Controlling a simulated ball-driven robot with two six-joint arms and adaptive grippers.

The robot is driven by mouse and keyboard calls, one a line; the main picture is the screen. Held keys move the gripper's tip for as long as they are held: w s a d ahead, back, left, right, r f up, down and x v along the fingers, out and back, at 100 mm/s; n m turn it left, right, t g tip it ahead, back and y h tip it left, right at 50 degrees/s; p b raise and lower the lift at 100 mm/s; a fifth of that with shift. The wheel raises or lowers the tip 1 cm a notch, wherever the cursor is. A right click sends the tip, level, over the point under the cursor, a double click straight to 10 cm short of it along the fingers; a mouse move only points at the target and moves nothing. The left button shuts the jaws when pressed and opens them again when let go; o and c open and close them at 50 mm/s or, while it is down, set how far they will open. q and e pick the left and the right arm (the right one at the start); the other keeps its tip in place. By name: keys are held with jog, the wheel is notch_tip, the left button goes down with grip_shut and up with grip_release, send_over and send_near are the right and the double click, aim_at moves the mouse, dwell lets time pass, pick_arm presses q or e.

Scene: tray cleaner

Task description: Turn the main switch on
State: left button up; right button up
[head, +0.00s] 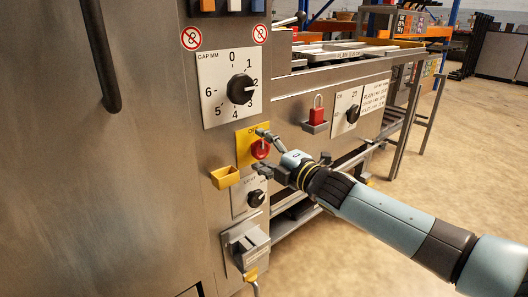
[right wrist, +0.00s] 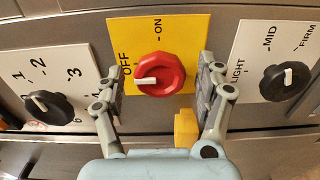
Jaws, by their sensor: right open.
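The main switch is a red knob (head: 260,149) on a yellow plate (head: 245,156) on the front of the steel machine. In the right wrist view the red knob (right wrist: 168,68) sits on the yellow plate (right wrist: 190,30), which is marked OFF and ON. Its white pointer points left, toward OFF. My right gripper (head: 263,151) is open, with one finger above and one below the knob. In the right wrist view my right gripper (right wrist: 160,78) has a finger on each side of the knob, with gaps showing. My left gripper is not in view.
A black gap dial (head: 241,89) is above the switch and a smaller black knob (head: 256,198) below. A yellow block (head: 225,177) juts out at lower left. A red padlock (head: 317,114) hangs to the right. The floor at right is clear.

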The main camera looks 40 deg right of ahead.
jog(key=c, duration=1.2)
jog(key=shift+o, duration=0.2)
